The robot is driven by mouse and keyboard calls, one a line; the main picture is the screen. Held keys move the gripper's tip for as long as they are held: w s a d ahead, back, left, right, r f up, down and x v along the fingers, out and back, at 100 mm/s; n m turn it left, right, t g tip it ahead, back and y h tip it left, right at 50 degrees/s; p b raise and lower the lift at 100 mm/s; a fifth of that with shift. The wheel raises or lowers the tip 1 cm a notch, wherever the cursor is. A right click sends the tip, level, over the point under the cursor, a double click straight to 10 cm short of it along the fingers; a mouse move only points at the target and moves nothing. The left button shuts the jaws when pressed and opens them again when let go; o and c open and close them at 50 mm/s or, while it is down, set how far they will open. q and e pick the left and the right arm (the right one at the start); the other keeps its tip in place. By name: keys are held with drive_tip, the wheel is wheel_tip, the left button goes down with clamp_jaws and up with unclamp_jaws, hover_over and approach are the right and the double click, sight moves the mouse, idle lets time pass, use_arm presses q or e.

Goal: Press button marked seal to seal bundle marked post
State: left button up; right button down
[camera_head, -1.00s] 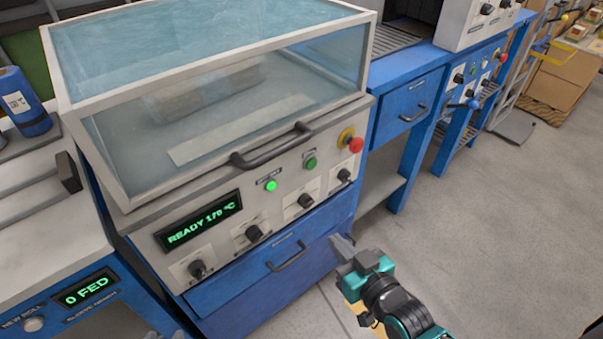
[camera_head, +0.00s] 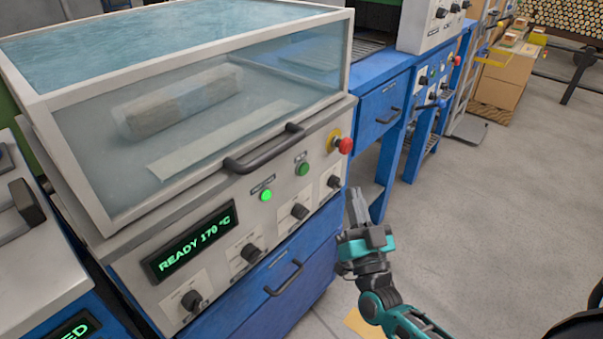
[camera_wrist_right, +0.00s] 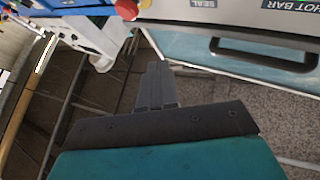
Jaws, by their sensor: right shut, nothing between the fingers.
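The sealing machine (camera_head: 98,217) has a clear hood closed over a wrapped, brownish bundle (camera_head: 185,103); no mark on it is legible. On its front panel a dark green button (camera_head: 303,168) sits between a lit green light (camera_head: 266,195) and a red knob (camera_head: 345,145). The right wrist view shows a SEAL label (camera_wrist_right: 197,3) beside the red knob and a HOT BAR label (camera_wrist_right: 290,5) further right. My right gripper (camera_head: 357,205) is shut and empty, pointing up to the right of the panel, apart from the button. My left gripper is out of view.
The display (camera_head: 190,240) reads READY 170 °C. A black hood handle (camera_head: 265,148) juts out above the buttons, and a drawer handle (camera_head: 284,278) below. A blue bench (camera_head: 380,110) stands behind. The grey floor to the right is open.

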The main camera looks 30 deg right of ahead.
sight(304, 169)
drive_tip(key=w+a+b, duration=0.3)
drive_tip(key=w, duration=0.5)
drive_tip(key=shift+a, duration=0.25)
drive_tip(key=shift+w, duration=0.1)
idle(1.3)
idle(0.7)
drive_tip(key=shift+w, duration=0.1)
drive_tip(key=shift+w+a, duration=0.15)
drive_tip(key=shift+w, duration=0.15)
